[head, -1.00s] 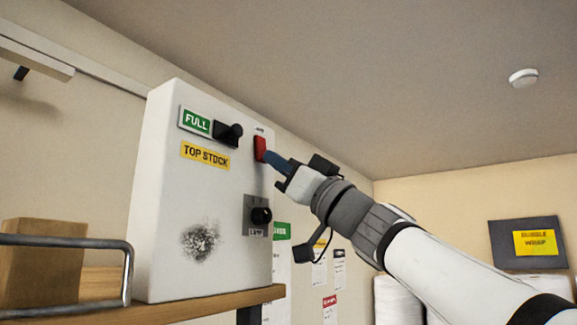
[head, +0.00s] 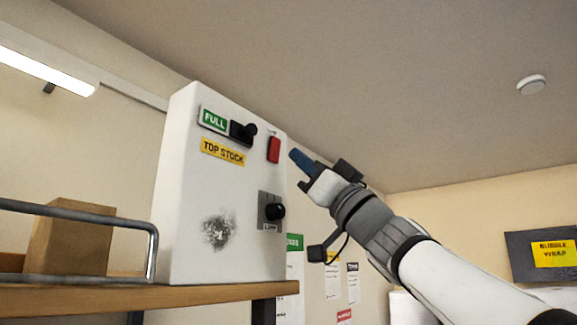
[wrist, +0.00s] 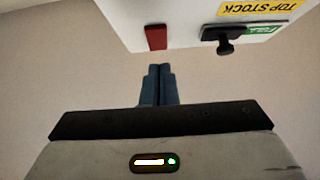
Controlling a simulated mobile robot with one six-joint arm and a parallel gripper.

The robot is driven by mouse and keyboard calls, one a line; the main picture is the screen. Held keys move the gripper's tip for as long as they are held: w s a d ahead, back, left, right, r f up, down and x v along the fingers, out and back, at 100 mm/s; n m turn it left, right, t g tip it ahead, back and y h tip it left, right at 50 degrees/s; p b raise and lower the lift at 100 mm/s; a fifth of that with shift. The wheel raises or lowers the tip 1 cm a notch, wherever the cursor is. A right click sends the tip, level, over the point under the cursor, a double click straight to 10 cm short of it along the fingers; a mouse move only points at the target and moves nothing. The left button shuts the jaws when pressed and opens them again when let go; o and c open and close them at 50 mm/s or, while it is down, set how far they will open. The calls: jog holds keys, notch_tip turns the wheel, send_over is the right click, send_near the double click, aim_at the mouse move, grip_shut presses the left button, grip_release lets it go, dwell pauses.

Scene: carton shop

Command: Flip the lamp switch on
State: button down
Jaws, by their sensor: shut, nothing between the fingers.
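A white control box (head: 180,240) stands on a wooden shelf. A red switch (head: 274,149) sits at its upper right and also shows in the wrist view (wrist: 156,38); its small label is unreadable. Below it is a black knob (head: 275,211) on a grey plate with a small label I cannot read surely. My gripper (head: 293,155) is shut and empty, its blue fingertips just right of the red switch and apart from it. In the wrist view the shut fingers (wrist: 160,68) point toward the switch with a gap. The long wall lamp (head: 45,72) glows bright white.
Another black knob (head: 243,131) sits beside the green FULL label (head: 214,120), above a yellow TOP STOCK label (head: 223,152). The shelf (head: 90,298) carries a cardboard box (head: 70,240) behind a metal rail (head: 154,250).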

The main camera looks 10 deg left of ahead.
jog(key=b+v, duration=0.4)
jog(key=v, duration=0.6)
jog(key=shift+a+f+b, duration=0.2)
jog(key=shift+f+b, duration=0.15)
jog(key=shift+w, duration=0.15)
